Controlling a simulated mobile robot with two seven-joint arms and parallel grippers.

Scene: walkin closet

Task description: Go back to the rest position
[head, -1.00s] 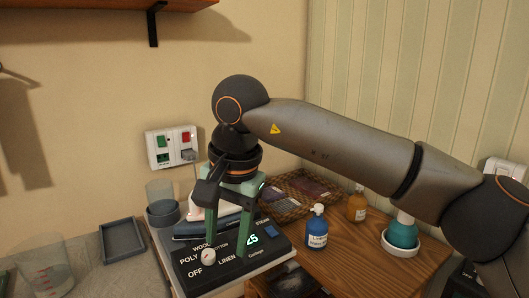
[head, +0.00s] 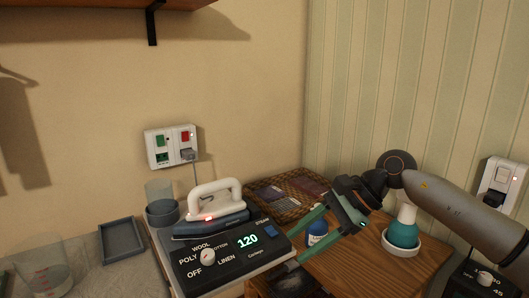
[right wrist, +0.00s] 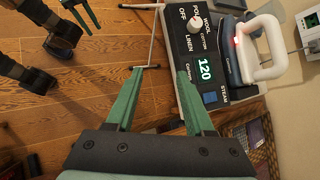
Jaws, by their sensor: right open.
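My right gripper (head: 296,249) is open and empty, to the right of the iron station (head: 215,268), its fingers pointing left and down. In the right wrist view its green fingers (right wrist: 157,73) are apart with nothing between them. The station's dial (head: 208,257) stands free and its display (head: 248,238) reads 120. A white iron (head: 216,196) with a red light rests on the station's back. My left gripper is out of the head view; part of it, with green fingers (right wrist: 82,14), shows at the upper left of the right wrist view, its opening unclear.
A blue bottle (head: 317,233) stands partly behind my right gripper. A teal bottle (head: 403,230) in a white dish is beside my right arm. A wicker tray (head: 262,190) lies at the back of the wooden table (head: 420,262). A wall socket panel (head: 171,146) is behind.

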